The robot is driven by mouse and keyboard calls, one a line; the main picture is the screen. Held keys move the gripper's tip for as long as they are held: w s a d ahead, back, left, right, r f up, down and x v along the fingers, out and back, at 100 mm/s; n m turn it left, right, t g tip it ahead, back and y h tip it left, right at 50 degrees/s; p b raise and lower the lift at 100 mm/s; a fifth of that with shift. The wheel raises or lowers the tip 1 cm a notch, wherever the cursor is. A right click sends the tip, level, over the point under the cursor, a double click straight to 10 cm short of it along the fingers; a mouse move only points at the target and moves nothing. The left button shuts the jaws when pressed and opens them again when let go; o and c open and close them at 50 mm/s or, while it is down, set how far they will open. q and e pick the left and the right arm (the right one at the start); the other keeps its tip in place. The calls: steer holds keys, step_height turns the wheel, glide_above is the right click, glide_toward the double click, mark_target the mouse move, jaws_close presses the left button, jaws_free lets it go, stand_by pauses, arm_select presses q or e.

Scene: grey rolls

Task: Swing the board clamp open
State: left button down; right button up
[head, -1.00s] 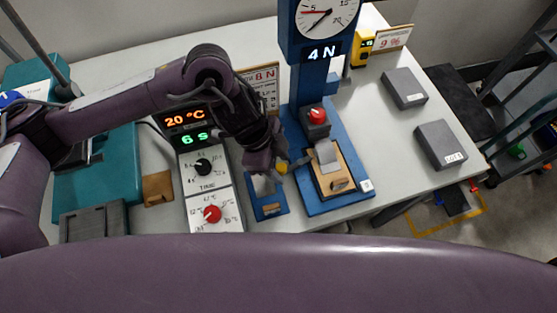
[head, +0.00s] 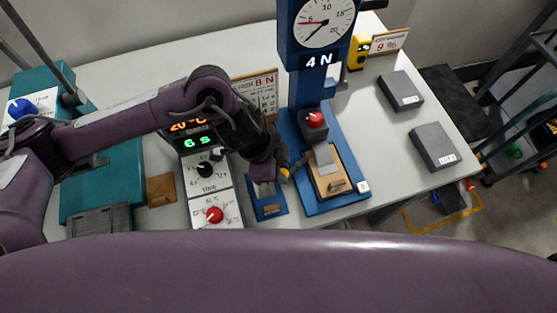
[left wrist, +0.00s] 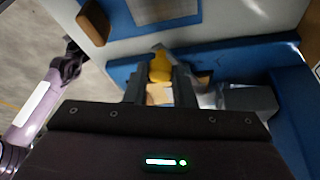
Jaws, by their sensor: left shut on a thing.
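My left gripper (head: 284,172) is at the left edge of the blue press base (head: 318,207). It is shut on a small yellow handle (left wrist: 160,66), which shows between its fingers in the left wrist view and seems to be the board clamp's. The clamp's other parts are mostly hidden by the gripper. A wooden board (head: 328,186) lies on the press base, with a grey piece (head: 324,158) over it, below the red-topped press head (head: 314,121). A purple arm with a dark end, apparently my right gripper (left wrist: 70,67), shows at the left wrist view's left edge; its jaws are unclear.
A small blue plate (head: 268,212) lies just left of the press base. A control panel (head: 206,183) with black and red knobs stands further left, beside a teal machine (head: 95,190). Grey blocks (head: 401,90) (head: 434,146) lie right. Bare table separates them from the press.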

arm_select(q)
steer(key=d+n+p, duration=0.1)
steer(key=n+p, duration=0.1)
steer(key=s+n+t+p, duration=0.1)
steer(key=n+p, duration=0.1)
steer(key=p, duration=0.1)
steer(key=s+d+n+t+p, duration=0.1)
steer(key=n+p, duration=0.1)
steer(key=p, duration=0.1)
steer(key=shift+d+r+y, duration=0.3)
steer(key=shift+d+n+t+p, duration=0.25)
steer(key=shift+n+p, duration=0.2)
steer(key=shift+n, duration=0.25)
steer(key=n, duration=0.1)
steer(key=d+n+t+p, duration=0.1)
steer(key=shift+s+f+n+y, duration=0.1)
steer(key=shift+f+n+y, duration=0.1)
steer(key=shift+n+y, duration=0.15)
steer(key=shift+d+n+t+y, duration=0.35)
steer(key=shift+d+n+y, duration=0.35)
steer(key=shift+n, duration=0.75)
steer(key=shift+w+d, duration=0.15)
steer(key=shift+w, duration=0.05)
steer(key=c, duration=1.2)
jaws_free()
steer(key=shift+f, duration=0.1)
steer(key=shift+c, duration=0.2)
steer(key=v, duration=0.7)
steer(key=shift+s+r, duration=0.15)
steer(key=shift+r, duration=0.2)
